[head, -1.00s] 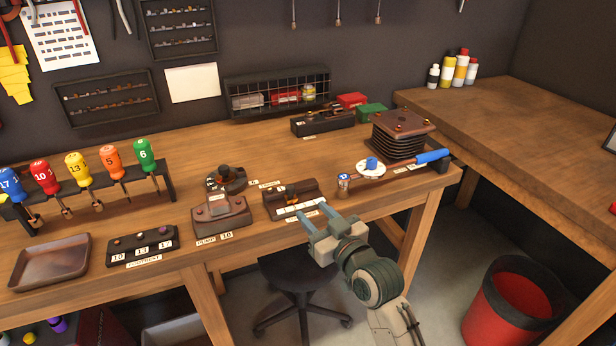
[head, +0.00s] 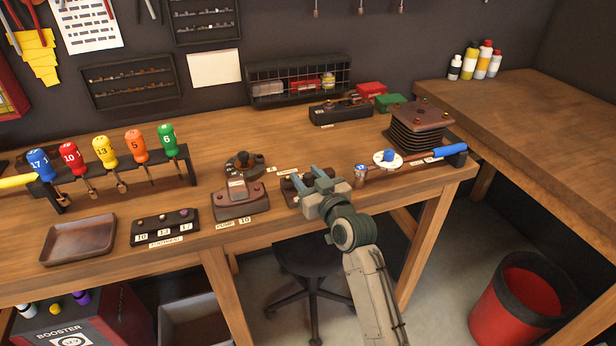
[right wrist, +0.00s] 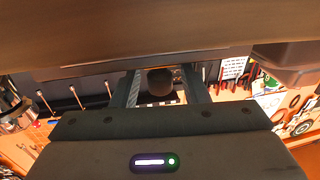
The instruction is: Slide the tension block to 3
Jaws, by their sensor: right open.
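The dark slide unit (head: 287,190), which has a row of white number labels on its front in the earlier head view, sits near the bench's front edge. My right gripper (head: 308,178) is over it and hides most of it, including the block and labels. In the right wrist view the two fingers of my right gripper (right wrist: 161,88) are apart, with a dark block (right wrist: 160,81) showing between them. I cannot tell whether they touch it. Pale label patches show just below the block; their numbers are unreadable. My left gripper is not in view.
Left of the unit stands a brown pump block (head: 238,202). To its right are a small blue-topped cylinder (head: 360,175), a white disc with a blue knob (head: 387,158) and a blue-handled tool (head: 450,150). A labelled rack (head: 165,229) and tray (head: 78,240) lie left.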

